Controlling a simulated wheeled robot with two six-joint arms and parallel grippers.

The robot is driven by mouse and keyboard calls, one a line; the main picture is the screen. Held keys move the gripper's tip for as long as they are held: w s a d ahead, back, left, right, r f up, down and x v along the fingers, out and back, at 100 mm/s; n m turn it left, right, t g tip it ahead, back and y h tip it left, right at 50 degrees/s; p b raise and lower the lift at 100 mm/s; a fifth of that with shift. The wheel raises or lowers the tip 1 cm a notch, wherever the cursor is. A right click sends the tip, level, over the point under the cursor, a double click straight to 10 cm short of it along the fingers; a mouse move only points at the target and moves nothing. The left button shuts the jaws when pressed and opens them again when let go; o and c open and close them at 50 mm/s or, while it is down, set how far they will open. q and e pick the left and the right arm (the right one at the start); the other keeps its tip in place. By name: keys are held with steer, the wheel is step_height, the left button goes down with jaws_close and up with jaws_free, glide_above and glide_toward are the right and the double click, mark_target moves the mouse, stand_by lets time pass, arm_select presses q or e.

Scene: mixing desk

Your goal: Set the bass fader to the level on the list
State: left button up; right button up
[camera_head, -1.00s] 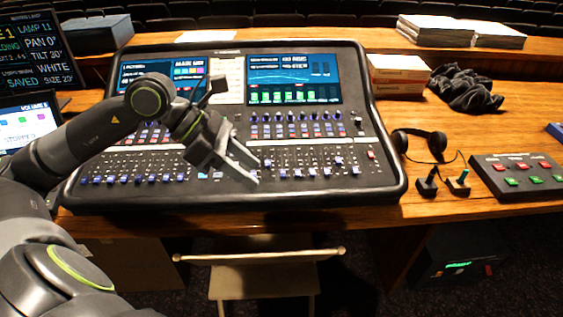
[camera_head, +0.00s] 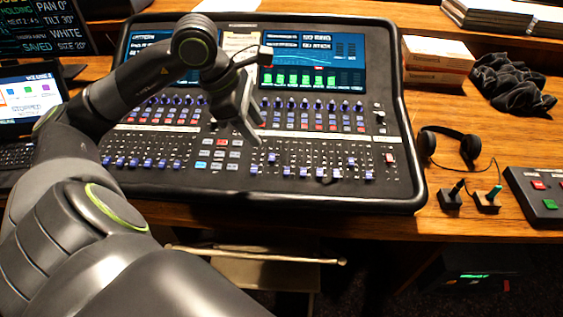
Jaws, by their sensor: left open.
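The mixing desk (camera_head: 408,190) stands on the wooden table, with two lit screens and rows of coloured buttons. A row of blue-capped faders (camera_head: 303,171) runs along the front of its right half, set at differing heights. The labels are too small to read, so I cannot tell which fader is bass. A pale sheet (camera_head: 236,43) lies between the screens, partly behind my arm; its writing is not legible. My left gripper (camera_head: 252,128) is open and empty above the desk's middle, its fingers pointing down toward the panel, behind the fader row. My right gripper is not in view.
Headphones (camera_head: 470,146), two small joysticks (camera_head: 487,198) and a button box (camera_head: 538,199) lie right of the desk. A stacked box (camera_head: 437,60) and dark cloth (camera_head: 513,83) are behind them. A laptop (camera_head: 30,95) is at the left.

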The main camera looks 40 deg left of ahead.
mark_target(285, 170)
arm_select(q)
steer(key=x, duration=1.2)
steer(key=shift+d+f, duration=0.1)
steer(key=shift+x, duration=0.85)
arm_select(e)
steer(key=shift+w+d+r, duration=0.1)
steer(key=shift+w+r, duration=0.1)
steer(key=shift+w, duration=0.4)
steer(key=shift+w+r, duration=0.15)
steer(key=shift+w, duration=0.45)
arm_select(q)
steer(key=shift+c, duration=0.2)
jaws_close()
